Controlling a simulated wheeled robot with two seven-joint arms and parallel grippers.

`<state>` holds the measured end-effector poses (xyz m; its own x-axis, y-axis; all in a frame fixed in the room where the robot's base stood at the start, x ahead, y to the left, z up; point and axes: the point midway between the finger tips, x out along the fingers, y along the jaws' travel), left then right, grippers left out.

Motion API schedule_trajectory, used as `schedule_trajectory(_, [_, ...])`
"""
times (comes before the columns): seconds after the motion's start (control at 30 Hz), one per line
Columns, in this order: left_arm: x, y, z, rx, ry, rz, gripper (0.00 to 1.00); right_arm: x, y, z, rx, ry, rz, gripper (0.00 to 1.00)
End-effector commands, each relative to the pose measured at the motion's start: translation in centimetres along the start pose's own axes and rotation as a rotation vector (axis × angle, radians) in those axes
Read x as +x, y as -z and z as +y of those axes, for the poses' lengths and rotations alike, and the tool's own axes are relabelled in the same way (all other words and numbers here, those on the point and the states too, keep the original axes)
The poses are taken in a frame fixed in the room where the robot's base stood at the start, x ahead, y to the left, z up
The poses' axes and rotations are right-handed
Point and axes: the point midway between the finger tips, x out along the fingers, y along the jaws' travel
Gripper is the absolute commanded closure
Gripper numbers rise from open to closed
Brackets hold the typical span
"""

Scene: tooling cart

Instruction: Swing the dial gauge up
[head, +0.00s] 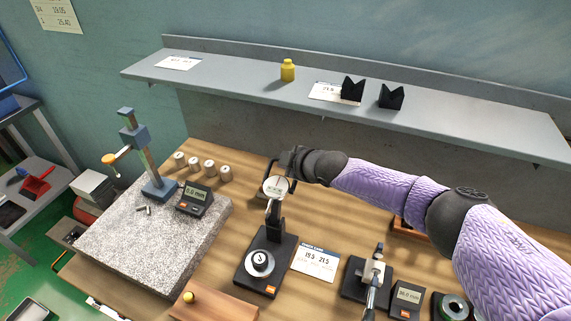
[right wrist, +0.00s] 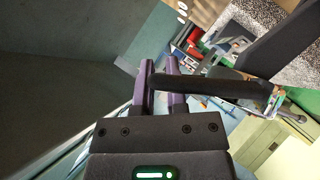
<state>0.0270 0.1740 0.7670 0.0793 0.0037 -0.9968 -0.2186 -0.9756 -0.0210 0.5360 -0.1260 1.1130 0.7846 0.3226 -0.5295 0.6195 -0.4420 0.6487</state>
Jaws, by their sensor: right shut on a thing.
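The dial gauge (head: 275,187) has a round pale face. It is at the top of a dark stand with a black base (head: 270,247) on the wooden bench. A round part with a dark knob sits on the front of that base. My right gripper (head: 285,163) is at the gauge's upper end, and its fingers are mostly hidden there by the dark wrist. In the right wrist view the purple fingers (right wrist: 163,88) are shut on a black bar (right wrist: 215,88). The gauge face cannot be made out in that view. My left gripper is not in view.
A granite plate (head: 120,245) with a blue stand (head: 150,165) is on the left. A limits card (head: 315,262) and a micrometer stand (head: 352,282) are on the right.

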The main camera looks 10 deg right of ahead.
Motion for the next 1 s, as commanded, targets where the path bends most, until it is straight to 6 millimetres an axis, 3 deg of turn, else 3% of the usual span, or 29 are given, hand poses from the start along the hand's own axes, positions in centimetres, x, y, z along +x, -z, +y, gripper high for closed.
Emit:
schedule_trajectory(0.27, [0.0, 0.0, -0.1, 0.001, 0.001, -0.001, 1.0, 0.0, 0.1, 0.0, -0.001, 0.0, 0.001, 1.0])
schedule_trajectory(0.3, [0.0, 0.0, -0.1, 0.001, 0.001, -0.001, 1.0, 0.0, 0.1, 0.0, -0.001, 0.0, 0.001, 0.78])
schedule_trajectory(0.43, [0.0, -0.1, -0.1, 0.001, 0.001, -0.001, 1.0, 0.0, 0.1, 0.0, 0.0, 0.0, 0.001, 0.5])
schedule_trajectory(0.77, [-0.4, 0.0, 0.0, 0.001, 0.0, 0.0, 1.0, -0.3, 0.1, 0.0, 0.001, 0.002, 0.0, 0.5])
schedule_trajectory(1.0, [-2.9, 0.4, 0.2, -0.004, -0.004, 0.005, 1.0, -4.3, 0.2, 0.2, 0.001, 0.003, 0.001, 0.5])
